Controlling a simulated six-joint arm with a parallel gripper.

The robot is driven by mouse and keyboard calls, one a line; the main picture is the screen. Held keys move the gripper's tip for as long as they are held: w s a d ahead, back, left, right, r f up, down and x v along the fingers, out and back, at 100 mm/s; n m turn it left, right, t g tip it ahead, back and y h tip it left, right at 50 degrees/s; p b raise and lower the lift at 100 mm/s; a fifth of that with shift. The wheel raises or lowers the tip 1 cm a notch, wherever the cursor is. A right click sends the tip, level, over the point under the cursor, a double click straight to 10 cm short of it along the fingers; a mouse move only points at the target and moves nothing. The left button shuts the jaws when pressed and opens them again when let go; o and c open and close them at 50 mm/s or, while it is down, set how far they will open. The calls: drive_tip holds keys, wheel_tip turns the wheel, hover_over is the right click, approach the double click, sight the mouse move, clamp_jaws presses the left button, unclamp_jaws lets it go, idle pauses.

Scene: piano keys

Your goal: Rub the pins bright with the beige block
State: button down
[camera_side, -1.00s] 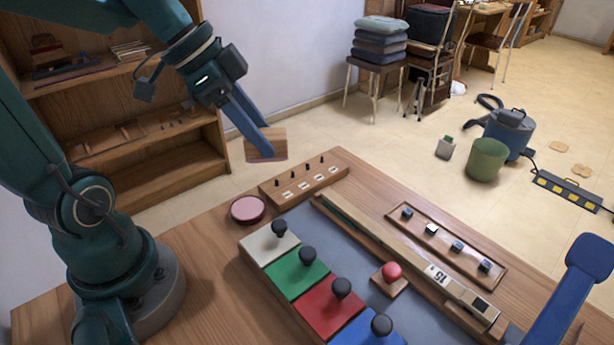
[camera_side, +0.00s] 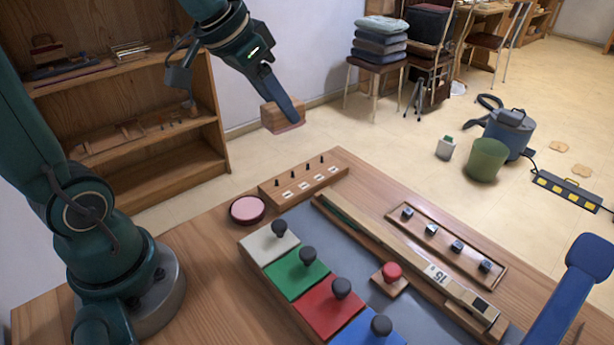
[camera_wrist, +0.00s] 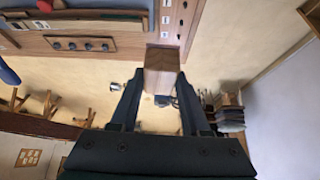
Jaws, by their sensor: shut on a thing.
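My gripper (camera_side: 291,112) is shut on a tan wooden block (camera_side: 275,117) with a pinkish lower edge. The block is held in the air above and behind the pin rack (camera_side: 318,184), apart from it. In the wrist view the block (camera_wrist: 161,72) sits between the two fingers of my gripper (camera_wrist: 160,85). The rack is a wooden strip at the far end of the table, with several short dark upright pins (camera_side: 307,165) and small white labels in front of them. In the wrist view the rack (camera_wrist: 175,22) lies just beyond the block.
A round pink pad (camera_side: 247,208) lies left of the rack. Coloured panels with black knobs (camera_side: 310,254), a red knob (camera_side: 392,270), a long wooden rail (camera_side: 370,235) and a tray of small dark cubes (camera_side: 445,243) fill the table. The air around the block is clear.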

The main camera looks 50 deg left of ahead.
drive_tip(key=shift+w+a+f, duration=0.7)
drive_tip(key=shift+w+f, duration=0.7)
drive_tip(key=shift+f, duration=0.45)
drive_tip(key=shift+w+a+f, duration=0.7)
drive_tip(key=shift+w+f, duration=0.75)
drive_tip(key=shift+f, duration=0.45)
drive_tip(key=shift+w+a+f, duration=0.7)
drive_tip(key=shift+w+f, duration=0.7)
drive_tip(key=shift+f, duration=0.45)
